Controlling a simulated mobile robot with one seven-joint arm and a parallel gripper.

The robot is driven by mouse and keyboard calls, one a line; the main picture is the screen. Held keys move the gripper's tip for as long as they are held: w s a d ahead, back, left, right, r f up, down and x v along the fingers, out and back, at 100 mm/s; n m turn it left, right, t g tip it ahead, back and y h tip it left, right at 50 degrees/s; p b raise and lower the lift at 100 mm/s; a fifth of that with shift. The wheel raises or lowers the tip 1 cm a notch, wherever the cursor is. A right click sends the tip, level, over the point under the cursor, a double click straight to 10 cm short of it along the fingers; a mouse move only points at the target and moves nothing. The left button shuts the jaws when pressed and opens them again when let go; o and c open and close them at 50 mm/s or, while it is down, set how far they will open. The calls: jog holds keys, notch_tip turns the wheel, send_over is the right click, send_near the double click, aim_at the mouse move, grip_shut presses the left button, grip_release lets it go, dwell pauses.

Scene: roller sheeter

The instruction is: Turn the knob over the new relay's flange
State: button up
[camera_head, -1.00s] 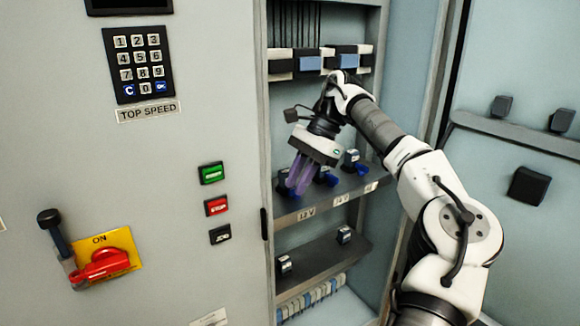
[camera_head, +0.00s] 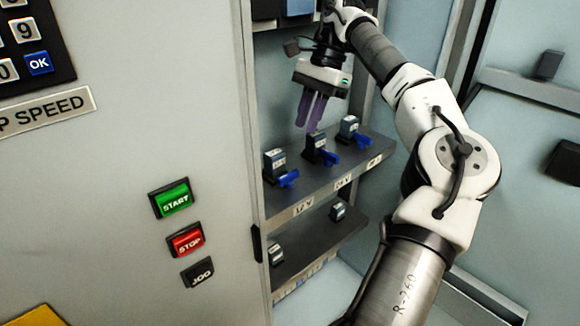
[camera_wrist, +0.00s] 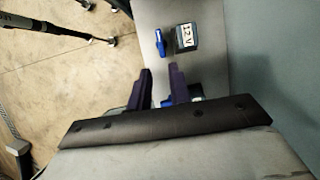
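Three relays stand in a row on the upper grey shelf in the head view: left (camera_head: 273,163), middle (camera_head: 316,146) and right (camera_head: 348,128). Each has a blue knob at its front: left (camera_head: 289,180), middle (camera_head: 329,158), right (camera_head: 363,142). I cannot tell which relay is the new one. My gripper (camera_head: 311,124) hangs with its purple fingers apart and empty, just above the middle relay. In the wrist view a relay marked 12V (camera_wrist: 186,38) and its blue knob (camera_wrist: 160,42) lie beyond the fingertips; another blue part (camera_wrist: 168,102) is mostly hidden between the fingers.
The shelf (camera_head: 325,190) sits inside an open cabinet, with a lower shelf (camera_head: 310,243) bearing two small relays. The cabinet panel with START (camera_head: 174,198) and STOP (camera_head: 186,241) buttons stands close on the left. Free room lies above the relays.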

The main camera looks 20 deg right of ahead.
aim_at(289, 174)
jog(key=x, duration=1.1)
jog(key=shift+a+f, duration=0.15)
jog(key=shift+f, duration=0.05)
grip_shut()
